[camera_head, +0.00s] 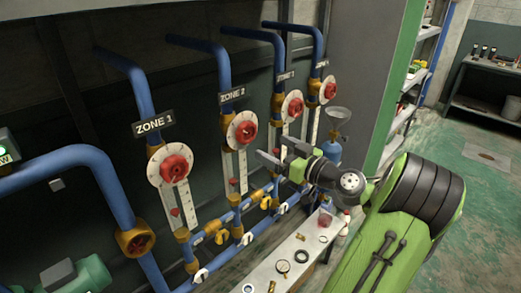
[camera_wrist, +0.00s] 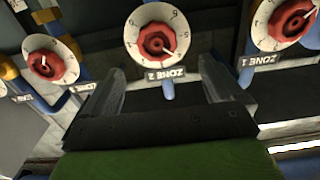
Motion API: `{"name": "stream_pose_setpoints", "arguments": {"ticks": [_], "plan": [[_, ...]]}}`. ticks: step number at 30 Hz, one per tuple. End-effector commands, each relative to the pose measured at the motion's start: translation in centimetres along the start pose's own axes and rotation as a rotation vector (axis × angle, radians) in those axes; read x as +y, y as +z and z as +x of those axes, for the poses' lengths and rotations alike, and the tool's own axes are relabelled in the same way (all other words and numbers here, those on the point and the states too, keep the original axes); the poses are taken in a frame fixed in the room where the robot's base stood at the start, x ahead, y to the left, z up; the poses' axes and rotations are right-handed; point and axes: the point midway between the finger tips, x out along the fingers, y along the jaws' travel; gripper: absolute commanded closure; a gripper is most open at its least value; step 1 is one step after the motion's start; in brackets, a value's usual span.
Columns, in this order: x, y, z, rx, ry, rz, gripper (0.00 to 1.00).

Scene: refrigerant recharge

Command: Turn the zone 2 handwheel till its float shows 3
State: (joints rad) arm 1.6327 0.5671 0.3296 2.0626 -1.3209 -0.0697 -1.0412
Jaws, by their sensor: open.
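The zone 2 handwheel (camera_head: 242,130) is a red knob on a white dial, on a blue pipe below the ZONE 2 label (camera_head: 232,95). Its upright float gauge (camera_head: 242,168) hangs below, with a small red float (camera_head: 233,182) low in it. The scale numbers are too small to read. My gripper (camera_head: 269,152) is open and empty, in front of the pipes to the right of this gauge. In the wrist view, which is upside down, the zone 2 handwheel (camera_wrist: 157,40) lies beyond and between the spread fingers (camera_wrist: 162,68), apart from them.
The zone 1 handwheel (camera_head: 173,168) is to the left; two more handwheels (camera_head: 292,106) are to the right. Yellow fittings and blue pipes run below. Green floor is open at right.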

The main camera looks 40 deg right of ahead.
Motion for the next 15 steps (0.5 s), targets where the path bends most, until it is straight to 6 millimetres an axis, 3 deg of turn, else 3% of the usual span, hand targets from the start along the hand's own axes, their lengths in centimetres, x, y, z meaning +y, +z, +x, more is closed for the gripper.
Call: {"name": "stream_pose_setpoints", "arguments": {"ticks": [5, 15], "plan": [[0.2, -0.3, 0.8, 0.011, 0.003, -0.001, 0.06], [0.1, -0.5, 4.9, 0.007, 0.001, 0.001, 0.06]]}}
